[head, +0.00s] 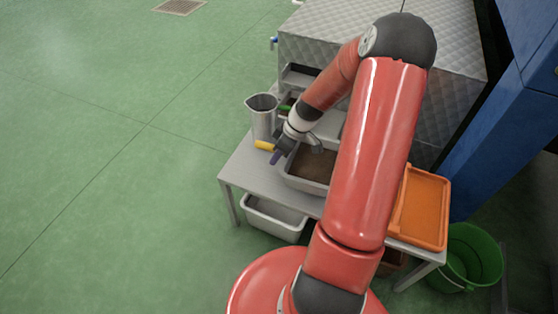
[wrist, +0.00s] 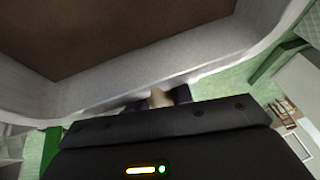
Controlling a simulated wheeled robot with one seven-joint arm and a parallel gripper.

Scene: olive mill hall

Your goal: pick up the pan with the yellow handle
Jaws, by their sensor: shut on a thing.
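A yellow handle (head: 265,145) sticks out to the left of my gripper (head: 283,147) in the head view, near the table's left side. I cannot make out the pan's body; my gripper and arm cover that spot. In the wrist view my gripper (wrist: 158,101) is shut on a small tan-yellow piece (wrist: 158,97) between its dark fingers, which fits the yellow handle. A small purple piece (head: 276,158) shows just below the yellow handle; I cannot tell what it belongs to.
A grey tray (head: 291,182) with brown contents is close beside my gripper; its wall (wrist: 110,93) fills the wrist view's upper part. A metal canister (head: 263,122) stands behind. An orange tray (head: 444,215) is at right, a green bucket (head: 470,255) beyond. Open floor lies left.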

